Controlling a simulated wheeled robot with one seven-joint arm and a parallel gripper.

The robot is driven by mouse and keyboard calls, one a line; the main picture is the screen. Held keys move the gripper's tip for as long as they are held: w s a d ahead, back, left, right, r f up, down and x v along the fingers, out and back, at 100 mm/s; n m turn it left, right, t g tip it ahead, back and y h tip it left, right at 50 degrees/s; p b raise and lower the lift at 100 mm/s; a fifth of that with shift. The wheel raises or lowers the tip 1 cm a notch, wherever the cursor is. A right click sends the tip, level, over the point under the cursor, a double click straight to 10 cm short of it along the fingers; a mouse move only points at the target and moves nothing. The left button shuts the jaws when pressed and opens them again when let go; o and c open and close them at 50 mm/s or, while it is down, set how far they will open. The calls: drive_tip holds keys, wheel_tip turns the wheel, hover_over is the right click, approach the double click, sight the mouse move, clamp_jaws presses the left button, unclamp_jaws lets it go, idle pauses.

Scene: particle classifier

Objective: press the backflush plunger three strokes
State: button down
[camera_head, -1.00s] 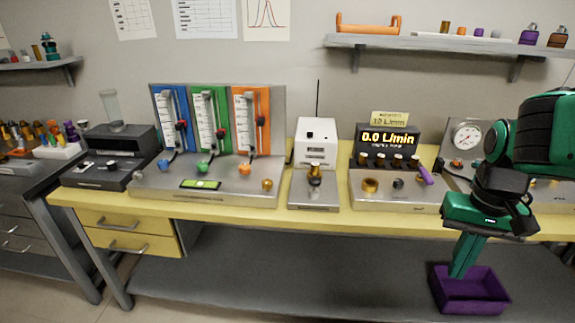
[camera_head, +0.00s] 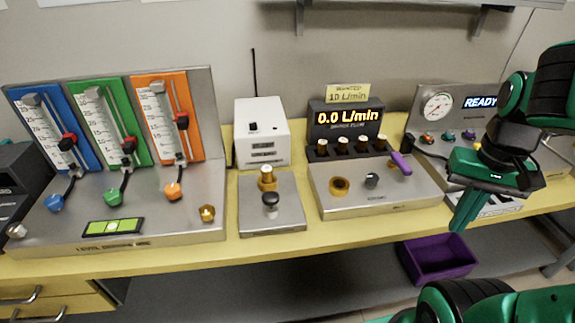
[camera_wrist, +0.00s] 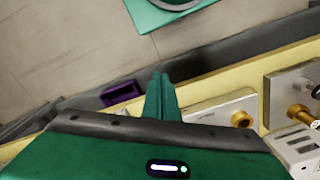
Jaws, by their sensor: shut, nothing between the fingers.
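No part is readably labelled as the backflush plunger. A black knob (camera_head: 270,200) stands on the small steel plate (camera_head: 258,221) in front of the white box, with a brass fitting (camera_head: 267,178) just behind it; it may be the plunger, but I cannot tell. My gripper (camera_head: 460,227) is shut and empty. It points down by the bench's front edge, in front of the gauge station and well right of the black knob. In the wrist view the gripper's fingers (camera_wrist: 160,92) are together with nothing between them.
A 0.0 L/min display (camera_head: 347,118) stands above a panel with a purple lever (camera_head: 401,163). Beyond my arm are a gauge (camera_head: 437,107) and a READY screen (camera_head: 481,103). Flow columns (camera_head: 120,125) stand left. A purple bin (camera_head: 440,260) sits on the lower shelf.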

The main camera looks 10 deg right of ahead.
drive_tip(key=shift+w+d, duration=0.15)
drive_tip(key=shift+w, duration=0.05)
drive_tip(key=w+a+r+n, duration=0.2)
drive_tip(key=w+a+r, duration=0.2)
drive_tip(key=w+a, duration=0.3)
drive_tip(key=w+a+r+n, duration=0.1)
drive_tip(key=w+a+r, duration=0.2)
drive_tip(key=w+a, duration=0.35)
drive_tip(key=w+a+r+n, duration=0.1)
drive_tip(key=w+a, duration=0.2)
drive_tip(key=a, duration=0.7)
drive_tip(key=w+a+r+n, duration=0.2)
drive_tip(key=w+a, duration=0.1)
drive_tip(key=a, duration=0.8)
drive_tip(key=shift+w+a+r, duration=0.25)
drive_tip(key=shift+w, duration=0.1)
